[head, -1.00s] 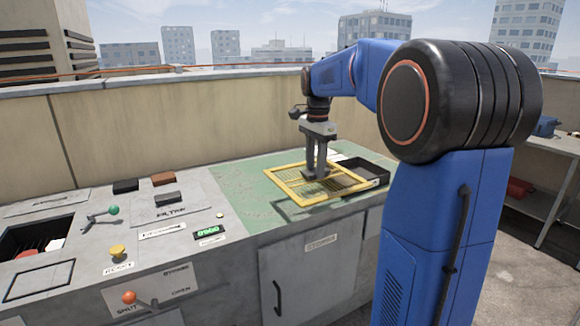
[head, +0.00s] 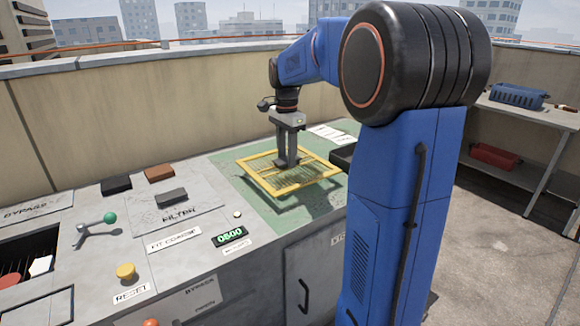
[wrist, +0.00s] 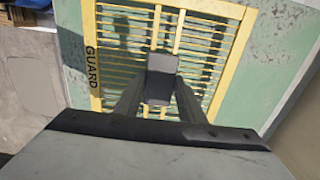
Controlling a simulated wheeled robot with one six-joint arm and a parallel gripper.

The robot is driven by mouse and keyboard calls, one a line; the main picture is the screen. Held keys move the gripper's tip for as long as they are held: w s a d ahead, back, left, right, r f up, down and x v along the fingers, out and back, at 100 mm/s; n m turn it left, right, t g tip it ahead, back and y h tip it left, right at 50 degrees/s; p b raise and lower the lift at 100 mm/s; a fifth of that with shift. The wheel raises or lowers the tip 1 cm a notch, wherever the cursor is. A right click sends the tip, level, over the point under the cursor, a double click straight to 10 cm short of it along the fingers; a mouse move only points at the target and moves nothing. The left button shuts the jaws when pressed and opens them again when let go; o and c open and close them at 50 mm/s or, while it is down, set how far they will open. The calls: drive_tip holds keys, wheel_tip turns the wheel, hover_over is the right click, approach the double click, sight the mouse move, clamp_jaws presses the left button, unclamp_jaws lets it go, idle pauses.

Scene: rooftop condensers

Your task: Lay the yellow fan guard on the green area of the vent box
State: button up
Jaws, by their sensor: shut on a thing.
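The yellow fan guard (head: 287,187) is a square frame with slats, and the word GUARD shows on its edge in the wrist view (wrist: 91,68). My gripper (head: 287,163) is shut on the guard near its middle, and its fingers show in the wrist view (wrist: 157,95). The guard is over the green area (head: 240,188) of the vent box (head: 262,258). A shadow falls on the green beside its near edge, so it looks held a little above the surface. The part of the guard under the fingers is hidden.
A black tray (head: 343,157) is at the right end of the box top, partly behind my arm. White papers (head: 332,133) lie behind it.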

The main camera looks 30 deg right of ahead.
drive_tip(key=shift+f, duration=2.2)
drive_tip(key=shift+f, duration=0.1)
drive_tip(key=o, duration=1.3)
wheel_tip(320, 180, up, 12)
drive_tip(key=shift+f, duration=0.1)
drive_tip(key=shift+s+r, duration=0.1)
drive_tip(key=shift+r, duration=0.1)
